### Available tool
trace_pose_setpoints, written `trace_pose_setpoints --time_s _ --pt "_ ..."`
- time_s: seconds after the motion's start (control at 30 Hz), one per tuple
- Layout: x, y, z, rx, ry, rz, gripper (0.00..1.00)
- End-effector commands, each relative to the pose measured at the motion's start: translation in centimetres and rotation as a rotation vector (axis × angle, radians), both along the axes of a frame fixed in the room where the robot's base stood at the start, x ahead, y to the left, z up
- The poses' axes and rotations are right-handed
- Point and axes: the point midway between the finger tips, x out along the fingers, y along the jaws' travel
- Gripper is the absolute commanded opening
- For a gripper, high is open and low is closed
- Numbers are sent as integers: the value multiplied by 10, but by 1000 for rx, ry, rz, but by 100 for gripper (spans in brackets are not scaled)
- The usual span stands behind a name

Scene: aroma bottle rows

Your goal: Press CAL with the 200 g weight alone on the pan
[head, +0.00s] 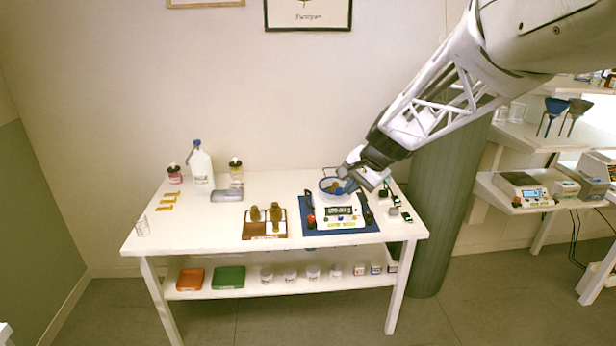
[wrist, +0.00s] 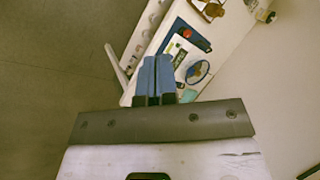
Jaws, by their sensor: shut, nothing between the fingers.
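The balance (head: 342,222) stands on a blue mat with a dark lit display (head: 338,210) and a yellow label at its front. Its digits and the CAL key are too small to read. A blue-rimmed round pan or dish (head: 327,197) sits at its back; it also shows in the wrist view (wrist: 197,72). Brass-coloured pieces (head: 265,216), possibly weights, stand on a wooden tray left of the balance. My gripper (head: 347,187), with blue fingers (wrist: 157,78), is shut and empty, over or beside the dish; contact is unclear.
Dark items flank the balance on the mat (head: 313,230), and small items (head: 395,200) lie to its right. A white jug (head: 201,166) and bottles stand at the table's back left. The table's front left is mostly clear. A grey-green column (head: 440,220) stands at right.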

Motion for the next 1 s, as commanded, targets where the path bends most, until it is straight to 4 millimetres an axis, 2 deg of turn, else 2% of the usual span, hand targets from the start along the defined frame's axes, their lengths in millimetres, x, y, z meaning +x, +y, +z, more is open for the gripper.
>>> trace_pose_setpoints --time_s 0.1,0.57,1.0 --pt "26 -4 -9 37 9 -47 0" --pt "121 -25 -49 177 38 -239 0" --pt "207 -52 -103 308 71 -429 0"
